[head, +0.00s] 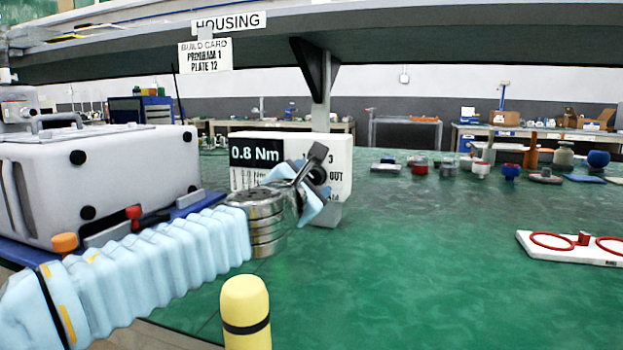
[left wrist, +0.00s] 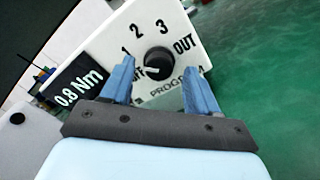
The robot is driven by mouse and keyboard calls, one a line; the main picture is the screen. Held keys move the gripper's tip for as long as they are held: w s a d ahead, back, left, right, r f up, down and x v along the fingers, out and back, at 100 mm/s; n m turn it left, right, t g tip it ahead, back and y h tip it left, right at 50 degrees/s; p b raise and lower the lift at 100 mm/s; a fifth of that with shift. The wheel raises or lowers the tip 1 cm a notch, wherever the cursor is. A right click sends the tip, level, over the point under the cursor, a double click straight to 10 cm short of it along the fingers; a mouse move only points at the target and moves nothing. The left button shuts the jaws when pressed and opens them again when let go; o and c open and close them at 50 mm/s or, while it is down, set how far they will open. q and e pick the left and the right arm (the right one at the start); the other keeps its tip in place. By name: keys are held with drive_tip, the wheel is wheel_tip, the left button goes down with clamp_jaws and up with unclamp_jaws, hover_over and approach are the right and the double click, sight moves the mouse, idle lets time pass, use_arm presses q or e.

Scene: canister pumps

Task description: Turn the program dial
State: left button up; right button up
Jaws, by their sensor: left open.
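The program dial is a round black knob (left wrist: 159,60) on a white controller box (head: 343,153) marked 0.8 Nm. In the left wrist view, the numbers 1, 2, 3 and the word OUT stand around it. A pale mark shows at the knob's lower left, away from the numbers. My left gripper (left wrist: 159,66) is open, with one blue finger on each side of the knob; whether they touch it I cannot tell. In the head view my left gripper (head: 316,187) is in front of the box and hides much of the dial. My right gripper is not in view.
A build card (head: 205,55) reads PROGRAM 1, PLATE 12. A large pale housing (head: 100,180) stands left, beside my left arm. A yellow, black-banded cylinder (head: 246,310) is in the foreground. A white plate with red rings (head: 570,255) lies right. The middle green table (head: 430,270) is clear.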

use_arm(q)
drive_tip(key=shift+w+d, duration=0.2)
drive_tip(key=shift+w, duration=0.5)
drive_tip(key=c, duration=1)
drive_tip(key=shift+c, duration=0.2)
drive_tip(key=shift+n, duration=0.3)
drive_tip(key=n+b, duration=0.1)
drive_tip(key=n, duration=0.3)
drive_tip(key=shift+a+n+b, duration=0.1)
drive_tip(key=shift+n+b, duration=0.3)
drive_tip(key=shift+n, duration=1.7)
